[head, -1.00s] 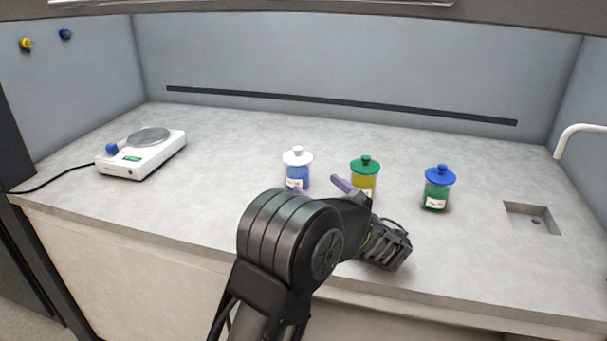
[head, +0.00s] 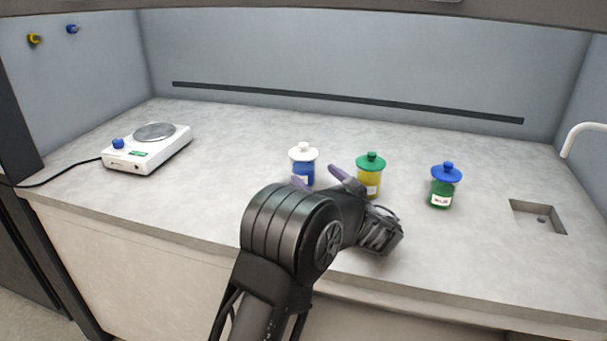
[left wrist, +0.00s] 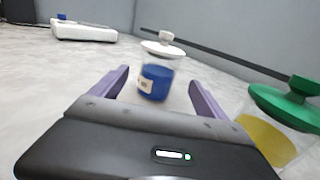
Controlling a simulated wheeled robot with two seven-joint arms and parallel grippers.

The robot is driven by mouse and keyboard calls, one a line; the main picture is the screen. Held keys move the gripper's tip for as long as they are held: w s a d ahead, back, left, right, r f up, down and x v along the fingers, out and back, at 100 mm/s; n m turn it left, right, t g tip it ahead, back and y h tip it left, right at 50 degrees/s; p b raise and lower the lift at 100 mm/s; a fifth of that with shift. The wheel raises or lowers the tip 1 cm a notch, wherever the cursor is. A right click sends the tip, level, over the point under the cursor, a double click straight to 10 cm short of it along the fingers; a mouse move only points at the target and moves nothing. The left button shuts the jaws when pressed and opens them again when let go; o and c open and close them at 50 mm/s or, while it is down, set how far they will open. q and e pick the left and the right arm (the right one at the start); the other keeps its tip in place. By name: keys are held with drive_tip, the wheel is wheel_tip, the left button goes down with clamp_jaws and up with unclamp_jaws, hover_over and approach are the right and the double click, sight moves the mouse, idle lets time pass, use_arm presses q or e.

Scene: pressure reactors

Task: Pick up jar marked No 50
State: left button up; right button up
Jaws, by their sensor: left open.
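Three lidded jars stand upright on the bench. A blue jar with a white lid (head: 303,169) is on the left, a yellow jar with a green lid (head: 370,172) in the middle, and a green jar with a blue lid (head: 443,188) on the right. Their labels are too small to read. My left gripper (head: 321,178) is open and empty, just in front of the white-lidded jar. In the left wrist view that jar (left wrist: 156,80) stands ahead between the fingers, and the green-lidded jar (left wrist: 272,135) is close outside the right finger. My right gripper is not in view.
A white hotplate (head: 148,150) with a cable stands at the back left. A small sink (head: 538,216) with a white tap (head: 585,135) is at the right. The bench between hotplate and jars is clear. Walls close off the back and sides.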

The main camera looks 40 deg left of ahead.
sight(310, 171)
use_arm(q)
drive_tip(key=x, duration=0.4)
drive_tip(key=shift+a, duration=0.15)
idle(0.4)
drive_tip(key=c, duration=1.8)
